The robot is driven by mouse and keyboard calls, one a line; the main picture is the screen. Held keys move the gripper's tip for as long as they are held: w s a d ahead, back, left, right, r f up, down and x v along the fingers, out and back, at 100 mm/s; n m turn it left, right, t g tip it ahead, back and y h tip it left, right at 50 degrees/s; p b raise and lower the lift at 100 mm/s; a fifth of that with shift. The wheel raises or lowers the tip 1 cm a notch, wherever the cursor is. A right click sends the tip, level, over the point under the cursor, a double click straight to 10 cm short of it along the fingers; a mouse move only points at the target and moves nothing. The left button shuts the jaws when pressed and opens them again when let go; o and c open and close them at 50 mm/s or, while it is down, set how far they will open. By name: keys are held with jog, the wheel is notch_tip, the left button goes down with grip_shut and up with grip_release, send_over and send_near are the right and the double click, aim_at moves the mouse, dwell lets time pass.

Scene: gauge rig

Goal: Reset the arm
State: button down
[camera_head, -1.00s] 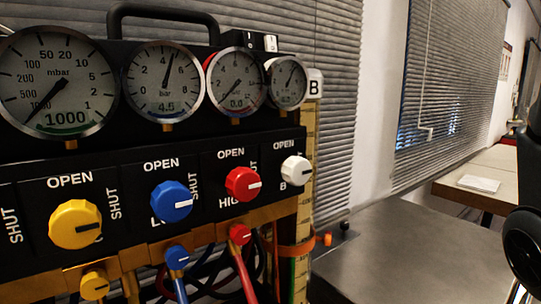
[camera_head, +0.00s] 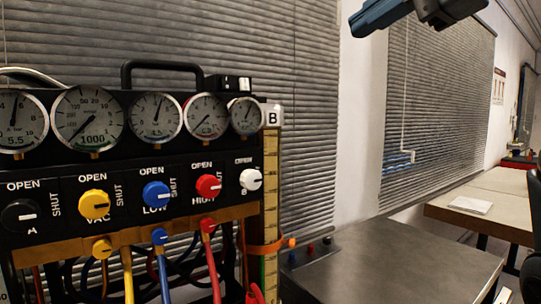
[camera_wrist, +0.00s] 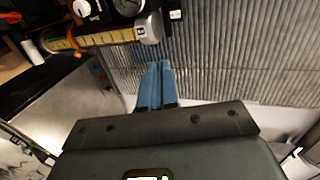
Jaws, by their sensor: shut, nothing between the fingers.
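My gripper (camera_wrist: 156,84) shows in the wrist view as two blue fingers side by side, shut with nothing between them, in front of the window blinds. In the head view my gripper (camera_head: 366,22) is at the top, right of the gauge rig (camera_head: 130,170) and well above the grey bench. The gripper is apart from the rig and touches nothing. The rig carries a row of round gauges and a row of black, yellow, blue, red and white knobs. In the wrist view part of the rig shows upside down at the top left.
A grey metal bench (camera_head: 395,262) stands right of the rig, mostly bare, with small coloured knobs at its back left. A wooden table (camera_head: 500,195) holding a white sheet (camera_head: 470,205) is at the far right. Blinds (camera_head: 305,110) cover the wall behind.

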jog(key=w+f+t, duration=0.1)
jog(key=w+f, duration=0.2)
jog(key=f, duration=0.7)
jog(key=w+f+t, duration=0.1)
jog(key=w+f, duration=0.1)
jog(key=f, duration=0.8)
jog(key=s+d+f+t+h, duration=0.1)
jog(key=s+d+f+h, duration=0.15)
jog(key=f, duration=0.75)
jog(key=s+d+f+t+h, duration=0.1)
jog(key=s+f, duration=0.3)
jog(key=f, duration=0.7)
jog(key=s+d+f+n+h, duration=0.2)
jog(key=s+f, duration=0.4)
jog(key=s, duration=0.3)
jog(key=s+d+f+n+h, duration=0.1)
jog(key=s+d+f+h, duration=0.1)
jog(key=s+f, duration=0.55)
jog(key=s+d+r+n+g, duration=0.1)
jog(key=s+n, duration=0.7)
jog(key=s, duration=1.3)
jog(key=shift+s+d+r+h, duration=0.3)
jog(key=shift+d+r+h, duration=0.1)
jog(key=shift+r, duration=0.25)
